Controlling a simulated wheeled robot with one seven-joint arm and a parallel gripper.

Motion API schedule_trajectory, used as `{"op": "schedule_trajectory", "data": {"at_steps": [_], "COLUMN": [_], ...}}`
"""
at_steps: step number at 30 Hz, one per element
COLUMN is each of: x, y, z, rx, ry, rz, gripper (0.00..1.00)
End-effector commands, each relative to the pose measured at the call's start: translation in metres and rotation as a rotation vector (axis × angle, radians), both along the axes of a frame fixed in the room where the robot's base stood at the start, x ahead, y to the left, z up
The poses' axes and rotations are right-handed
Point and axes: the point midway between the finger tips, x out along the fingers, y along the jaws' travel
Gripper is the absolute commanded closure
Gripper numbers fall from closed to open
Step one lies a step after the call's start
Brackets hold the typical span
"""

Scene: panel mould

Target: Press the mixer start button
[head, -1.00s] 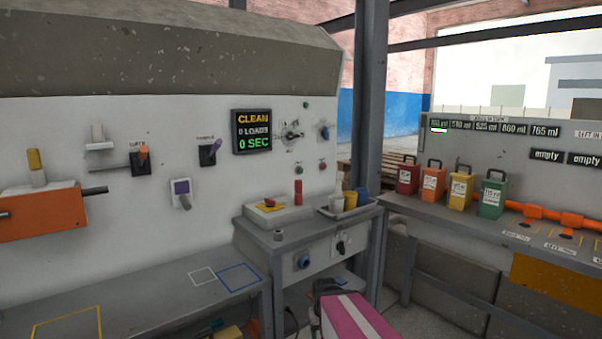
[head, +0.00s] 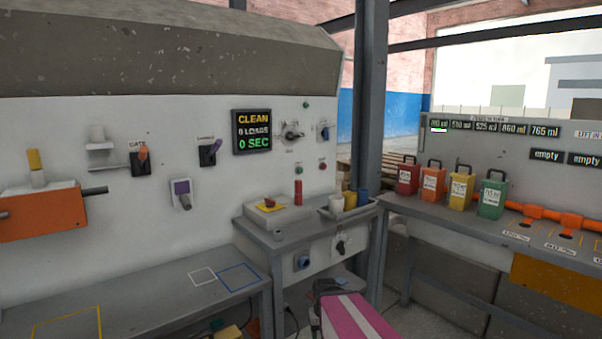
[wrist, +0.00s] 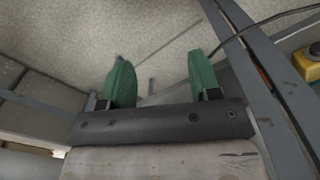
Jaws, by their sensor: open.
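A black display (head: 252,131) reads CLEAN, 0 LOADS, 0 SEC. My gripper (wrist: 162,80) shows in the wrist view with two green fingers apart and nothing between them. It faces a pale speckled surface, away from any of these buttons. The gripper itself is not visible in the head view.
A dark post (head: 369,120) stands right of the panel. Coloured jugs (head: 461,187) line the right bench.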

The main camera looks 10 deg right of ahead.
Motion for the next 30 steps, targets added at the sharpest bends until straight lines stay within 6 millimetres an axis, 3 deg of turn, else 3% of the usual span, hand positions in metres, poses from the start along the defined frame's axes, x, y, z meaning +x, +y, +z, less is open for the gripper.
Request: {"op": "schedule_trajectory", "data": {"at_steps": [2,3,8,30], "x": [0.0,0.0,0.0,0.0], "y": [0.0,0.0,0.0,0.0], "z": [0.0,0.0,0.0,0.0], "rx": [0.0,0.0,0.0,0.0], "ry": [0.0,0.0,0.0,0.0], "rz": [0.0,0.0,0.0,0.0], "gripper": [0.43,0.5,1.0,1.0]}}
